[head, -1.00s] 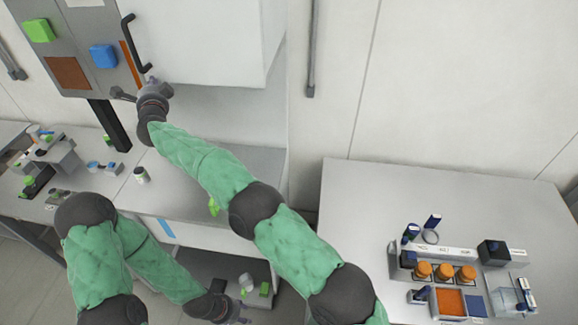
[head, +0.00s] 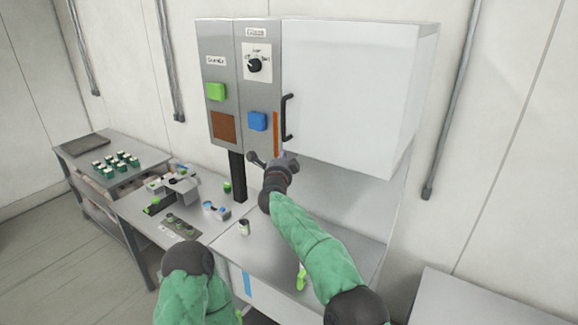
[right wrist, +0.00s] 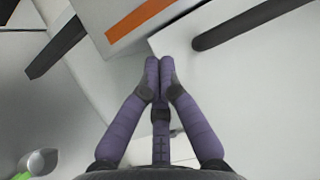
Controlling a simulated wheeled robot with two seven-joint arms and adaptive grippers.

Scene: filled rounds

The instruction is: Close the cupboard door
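The white cupboard (head: 350,85) hangs on the wall, with a black bar handle (head: 286,118) on its left part. The handle also shows in the right wrist view (right wrist: 250,25). My right gripper (head: 286,158) is just below the handle's lower end, near the cupboard's lower left corner. In the right wrist view its fingertips (right wrist: 159,72) are together, with nothing seen between them, close to a white panel edge. I cannot tell whether they touch it or how far the door stands open. My left gripper is out of view.
A grey control panel (head: 222,60) with a green button (head: 215,91), a blue button (head: 257,121) and a black knob (head: 254,65) adjoins the cupboard. Small items stand on the bench (head: 235,250) below. A side table (head: 75,160) holds several green-and-white pieces.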

